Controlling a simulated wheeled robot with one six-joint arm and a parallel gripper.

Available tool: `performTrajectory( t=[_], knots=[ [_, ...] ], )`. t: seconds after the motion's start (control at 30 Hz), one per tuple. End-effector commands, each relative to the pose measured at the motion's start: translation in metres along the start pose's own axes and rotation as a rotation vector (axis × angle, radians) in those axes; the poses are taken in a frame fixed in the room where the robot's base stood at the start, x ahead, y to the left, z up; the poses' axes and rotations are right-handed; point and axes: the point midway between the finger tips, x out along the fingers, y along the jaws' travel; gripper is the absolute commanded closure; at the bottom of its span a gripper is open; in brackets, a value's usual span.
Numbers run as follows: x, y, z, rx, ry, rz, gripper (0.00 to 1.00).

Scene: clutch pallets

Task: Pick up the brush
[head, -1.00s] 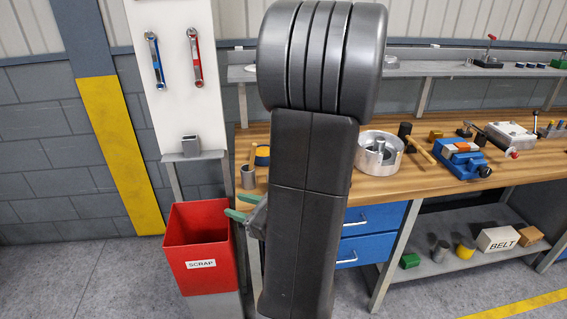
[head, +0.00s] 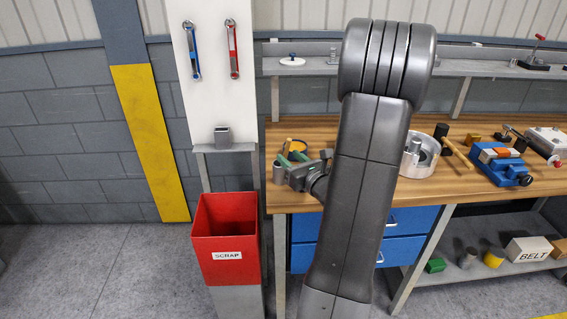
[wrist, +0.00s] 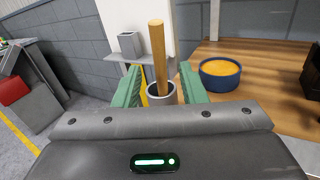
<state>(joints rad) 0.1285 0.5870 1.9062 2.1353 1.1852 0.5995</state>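The brush shows as an upright wooden handle (wrist: 158,55) standing in a grey cup (wrist: 161,94); its lower end is hidden in the cup. In the head view the handle (head: 286,147) rises from the cup (head: 278,174) at the left end of the wooden bench. My gripper (wrist: 160,82) is open, with its green fingers on either side of the handle and cup in the wrist view. In the head view my gripper (head: 291,160) is right at the cup and partly covers it. I see no finger touching the handle.
A round blue tub with yellow contents (wrist: 220,74) stands just right of the cup. A red scrap bin (head: 228,245) is below left. A grey box (head: 222,137) sits on a small ledge. A metal housing (head: 420,157) and blue vise (head: 500,164) are farther right.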

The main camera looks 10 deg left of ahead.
Motion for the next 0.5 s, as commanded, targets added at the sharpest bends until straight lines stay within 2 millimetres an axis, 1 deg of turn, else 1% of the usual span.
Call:
performTrajectory(
  t=[0.17, 0.4, 0.5],
  knots=[
    [0.012, 0.0, 0.0, 0.0, -0.001, 0.002, 0.62],
    [0.046, 0.0, -0.002, 0.0, 0.0, 0.003, 0.62],
    [0.053, -0.001, -0.003, -0.001, 0.0, 0.002, 0.62]
  ],
)
